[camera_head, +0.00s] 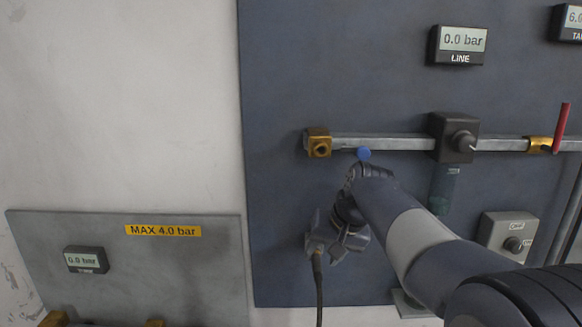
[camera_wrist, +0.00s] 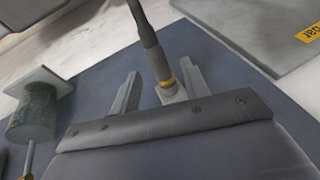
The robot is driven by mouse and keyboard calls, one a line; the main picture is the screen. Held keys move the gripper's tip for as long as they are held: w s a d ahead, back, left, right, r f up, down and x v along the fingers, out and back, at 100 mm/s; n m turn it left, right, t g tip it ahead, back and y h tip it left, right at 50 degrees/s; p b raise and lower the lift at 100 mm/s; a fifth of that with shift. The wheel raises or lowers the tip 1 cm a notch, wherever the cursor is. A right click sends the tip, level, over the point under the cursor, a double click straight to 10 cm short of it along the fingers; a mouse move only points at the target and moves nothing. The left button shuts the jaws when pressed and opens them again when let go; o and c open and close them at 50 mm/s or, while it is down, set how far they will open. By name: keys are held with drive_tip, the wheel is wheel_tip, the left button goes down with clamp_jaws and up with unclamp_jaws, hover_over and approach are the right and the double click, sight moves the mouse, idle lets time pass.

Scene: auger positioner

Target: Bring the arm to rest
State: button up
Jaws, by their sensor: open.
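My arm reaches in from the lower right of the head view, with its end in front of the dark blue panel. My gripper (camera_head: 327,248) is low at the panel's left part, below the pipe. In the wrist view my gripper (camera_wrist: 160,70) shows two spread fingers, so it is open. A dark hose (camera_wrist: 147,35) with a grey end fitting and a yellow ring shows between the fingers; I cannot tell whether it touches them. The hose (camera_head: 319,290) also hangs down below the gripper in the head view.
A pipe (camera_head: 385,142) with a brass end fitting (camera_head: 318,145), a black knob block (camera_head: 453,138) and a red lever (camera_head: 561,128) crosses the panel above my gripper. A grey box with a knob (camera_head: 507,237) is at right. A low grey panel (camera_head: 150,270) stands left.

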sight(320, 288)
drive_tip(key=shift+x, duration=1.1)
drive_tip(key=s+b, duration=0.2)
drive_tip(key=s, duration=0.1)
drive_tip(key=shift+s+b, duration=0.3)
drive_tip(key=shift+b, duration=0.1)
drive_tip(key=shift+w+f+b, duration=0.1)
drive_tip(key=shift+b, duration=0.35)
drive_tip(key=s+b, duration=0.3)
drive_tip(key=shift+s+t, duration=0.4)
drive_tip(key=shift+s, duration=0.15)
